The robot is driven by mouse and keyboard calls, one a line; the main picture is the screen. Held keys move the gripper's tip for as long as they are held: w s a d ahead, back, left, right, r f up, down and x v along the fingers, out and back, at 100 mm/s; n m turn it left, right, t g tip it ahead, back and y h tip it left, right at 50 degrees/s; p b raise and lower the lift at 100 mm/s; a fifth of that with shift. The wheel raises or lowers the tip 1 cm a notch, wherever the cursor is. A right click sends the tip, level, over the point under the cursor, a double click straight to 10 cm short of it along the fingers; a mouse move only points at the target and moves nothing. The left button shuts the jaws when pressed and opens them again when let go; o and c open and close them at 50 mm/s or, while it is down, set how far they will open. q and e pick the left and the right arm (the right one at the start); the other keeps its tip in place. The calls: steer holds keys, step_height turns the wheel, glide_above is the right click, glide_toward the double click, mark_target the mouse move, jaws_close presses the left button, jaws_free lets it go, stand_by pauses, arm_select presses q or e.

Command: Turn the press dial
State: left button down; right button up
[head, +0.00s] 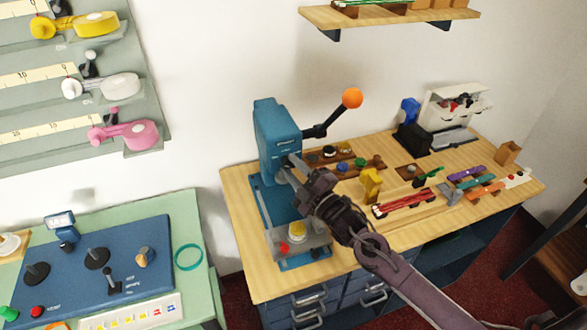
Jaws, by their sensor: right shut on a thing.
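The blue press (277,128) stands on the wooden counter, with a lever to its right that ends in an orange ball (352,97). My right gripper (289,172) reaches in from the lower right, with its fingertips at the lower front of the press head. It is shut on the press dial, which is mostly hidden behind the fingers. The grey front box of the press carries a yellow knob (297,230) and a red button (284,247). My left gripper is not in view.
Small knobs, a yellow block (370,185), red strips (404,203) and several coloured tools lie on the counter (247,277) right of the press. A wall shelf (390,16) hangs above. A green table with a blue control panel (128,262) stands at left.

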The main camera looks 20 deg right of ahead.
steer(key=shift+f+m+t+h+b, duration=0.25)
steer(key=shift+m+t+h+b, duration=0.2)
steer(key=shift+m+b, duration=0.8)
steer(key=m+t+h+b, duration=0.1)
steer(key=m, duration=0.2)
steer(key=shift+a+f+m, duration=0.1)
steer(key=shift+a+m, duration=0.05)
steer(key=shift+m, duration=0.2)
steer(key=m+t+h+b, duration=0.1)
steer(key=m+h+b, duration=0.1)
steer(key=m, duration=0.2)
steer(key=shift+a+m, duration=0.1)
steer(key=shift+m, duration=0.3)
steer(key=shift+m+t+h+b, duration=0.4)
steer(key=shift+m+h, duration=0.85)
steer(key=shift+m, duration=1.45)
steer(key=o, duration=0.9)
steer(key=shift+a, duration=0.1)
